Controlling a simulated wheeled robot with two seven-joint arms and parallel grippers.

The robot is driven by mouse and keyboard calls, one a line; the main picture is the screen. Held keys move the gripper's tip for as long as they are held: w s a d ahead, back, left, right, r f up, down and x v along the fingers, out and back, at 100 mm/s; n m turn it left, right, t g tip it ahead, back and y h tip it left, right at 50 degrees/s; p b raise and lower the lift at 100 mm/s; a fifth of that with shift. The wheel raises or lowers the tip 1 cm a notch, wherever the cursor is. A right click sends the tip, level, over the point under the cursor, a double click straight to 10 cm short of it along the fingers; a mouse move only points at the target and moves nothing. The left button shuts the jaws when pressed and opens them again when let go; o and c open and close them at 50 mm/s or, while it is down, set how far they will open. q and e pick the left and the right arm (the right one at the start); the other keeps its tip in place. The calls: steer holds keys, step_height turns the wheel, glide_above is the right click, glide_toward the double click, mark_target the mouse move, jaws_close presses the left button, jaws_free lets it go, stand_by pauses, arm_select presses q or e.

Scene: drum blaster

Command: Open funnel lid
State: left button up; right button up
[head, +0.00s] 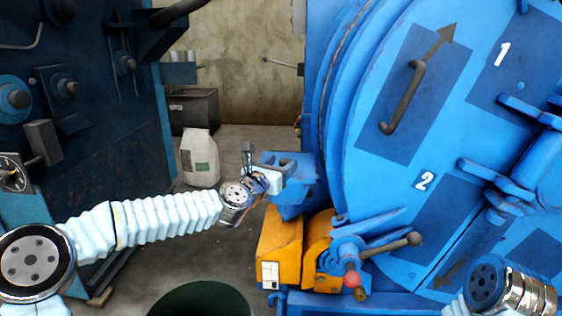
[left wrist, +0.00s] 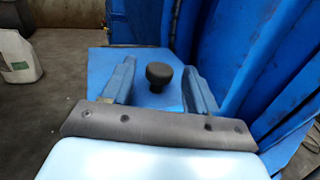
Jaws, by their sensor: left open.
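The funnel (head: 291,204) is blue and sits at the left side of the big blue drum machine in the head view. Its blue lid (left wrist: 103,62) fills the middle of the left wrist view and looks closed. A black round knob (left wrist: 159,72) stands on the lid. My left gripper (head: 277,178) is at the funnel's top in the head view. In the left wrist view its two blue-grey fingers (left wrist: 158,66) are apart, with the knob showing between them. I cannot tell whether they touch it. My right gripper is out of view; only part of my right arm shows at lower right.
The blue drum door (head: 415,165) with its dark handle fills the right side.

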arm_select(q)
steer(key=shift+w+d, duration=0.15)
steer(key=shift+w, duration=0.15)
jaws_close()
steer(key=shift+r+p, duration=0.35)
steer(key=shift+p, duration=0.2)
steer(key=r+p, duration=0.1)
steer(key=p, duration=0.1)
steer(key=r+g+p, duration=0.1)
steer(key=r+p, duration=0.1)
steer(key=shift+w+p, duration=0.3)
steer(key=shift+w, duration=0.1)
steer(key=w+r, duration=0.1)
steer(key=w+r+p, duration=0.1)
steer(key=r, duration=0.1)
steer(key=shift+r+p, duration=0.15)
steer(key=shift+p, duration=0.15)
steer(key=shift+w+r+y+p, duration=0.3)
steer(key=shift+w+r+p, duration=0.45)
steer(key=shift+w+r, duration=0.25)
steer(key=shift+w+f, duration=0.1)
